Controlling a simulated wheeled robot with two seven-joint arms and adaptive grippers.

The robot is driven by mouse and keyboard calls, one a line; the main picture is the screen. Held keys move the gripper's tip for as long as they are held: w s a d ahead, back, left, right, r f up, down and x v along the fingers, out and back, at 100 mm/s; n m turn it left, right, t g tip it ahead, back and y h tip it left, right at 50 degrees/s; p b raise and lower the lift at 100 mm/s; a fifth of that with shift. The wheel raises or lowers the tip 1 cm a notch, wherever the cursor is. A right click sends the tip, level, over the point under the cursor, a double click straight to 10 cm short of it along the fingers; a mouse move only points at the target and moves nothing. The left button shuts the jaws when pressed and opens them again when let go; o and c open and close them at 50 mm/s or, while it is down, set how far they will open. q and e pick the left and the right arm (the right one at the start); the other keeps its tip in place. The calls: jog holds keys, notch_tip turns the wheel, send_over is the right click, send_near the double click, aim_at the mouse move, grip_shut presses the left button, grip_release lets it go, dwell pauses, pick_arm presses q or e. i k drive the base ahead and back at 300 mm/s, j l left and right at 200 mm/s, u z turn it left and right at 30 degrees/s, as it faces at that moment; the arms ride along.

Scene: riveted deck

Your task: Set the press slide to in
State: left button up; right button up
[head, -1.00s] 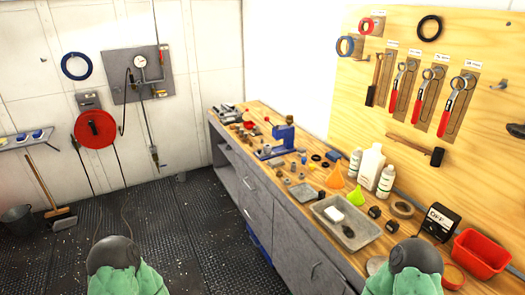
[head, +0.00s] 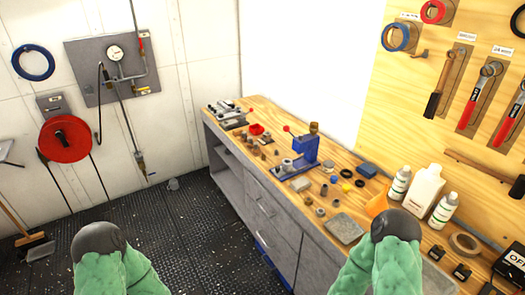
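A small blue press (head: 302,155) stands on the wooden workbench (head: 345,165), near its middle. It has a brass-coloured top, a red-knobbed lever on its left side and a blue base with a grey round part. The position of its slide is too small to tell. My two arms, green with dark rounded ends, show at the bottom of the head view, the left one over the floor and the right one over the bench front. Both are well short of the press. Neither gripper's fingers can be seen.
Several small metal parts lie around the press. A grey vise-like tool (head: 232,115) is at the bench's far end. White bottles (head: 424,190) and a grey tray (head: 345,229) are nearer.

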aim_at(287, 168)
jog(key=i+j+z, duration=0.4)
jog(key=i+j, duration=0.95)
